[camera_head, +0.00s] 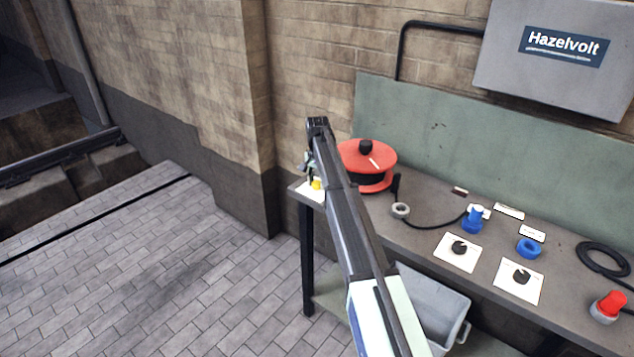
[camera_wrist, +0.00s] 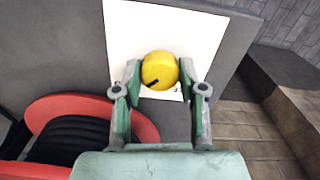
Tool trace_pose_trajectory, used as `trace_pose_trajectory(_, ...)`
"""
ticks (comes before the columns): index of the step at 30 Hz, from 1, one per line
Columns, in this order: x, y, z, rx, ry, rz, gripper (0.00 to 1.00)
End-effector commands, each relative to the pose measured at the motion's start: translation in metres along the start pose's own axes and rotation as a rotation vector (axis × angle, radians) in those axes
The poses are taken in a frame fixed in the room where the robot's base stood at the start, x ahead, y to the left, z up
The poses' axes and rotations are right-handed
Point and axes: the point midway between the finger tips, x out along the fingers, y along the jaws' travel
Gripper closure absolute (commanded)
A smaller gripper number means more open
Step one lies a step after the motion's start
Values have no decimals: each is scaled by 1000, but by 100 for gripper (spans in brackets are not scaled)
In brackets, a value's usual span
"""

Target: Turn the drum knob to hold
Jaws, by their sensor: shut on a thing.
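A yellow round knob (camera_wrist: 160,69) with a black pointer mark sits on a white plate (camera_wrist: 125,30). The mark lies toward the knob's lower left in the wrist view. My gripper (camera_wrist: 159,74) has one finger on each side of the knob and is shut on it. In the head view the yellow knob (camera_head: 316,184) shows at the bench's left end, partly hidden by my gripper (camera_head: 310,172). Any lettering on the plate is too hidden or small to read. The red cable drum (camera_head: 366,156) stands just right of the knob, and also shows in the wrist view (camera_wrist: 145,126).
The grey bench (camera_head: 425,233) holds two dark knobs on white plates (camera_head: 459,247) (camera_head: 521,276), blue connectors (camera_head: 472,222) (camera_head: 529,249), a red plug (camera_head: 608,304) and a black cable coil (camera_head: 603,259). A grey bin (camera_head: 440,308) is below. Open paved floor lies left.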

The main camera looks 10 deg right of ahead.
Motion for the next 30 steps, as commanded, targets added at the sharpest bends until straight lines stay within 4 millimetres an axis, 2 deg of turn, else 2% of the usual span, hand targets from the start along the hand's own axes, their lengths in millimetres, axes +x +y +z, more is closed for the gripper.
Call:
trace_pose_trajectory(1, 1, 0, 0, 2, -1, 1, 94)
trace_pose_trajectory(2, 1, 0, 0, 2, -1, 1, 52)
trace_pose_trajectory(3, 1, 0, 0, 2, 0, 1, 38)
trace_pose_trajectory(4, 1, 0, 0, 2, 0, 1, 34)
trace_pose_trajectory(13, 0, 0, 0, 0, 0, 0, 34)
trace_pose_trajectory(17, -6, 0, 0, 0, 1, 0, 34)
trace_pose_trajectory(23, -36, 0, -1, 0, 2, -1, 34)
trace_pose_trajectory(30, -82, 0, -1, 0, 2, -1, 34)
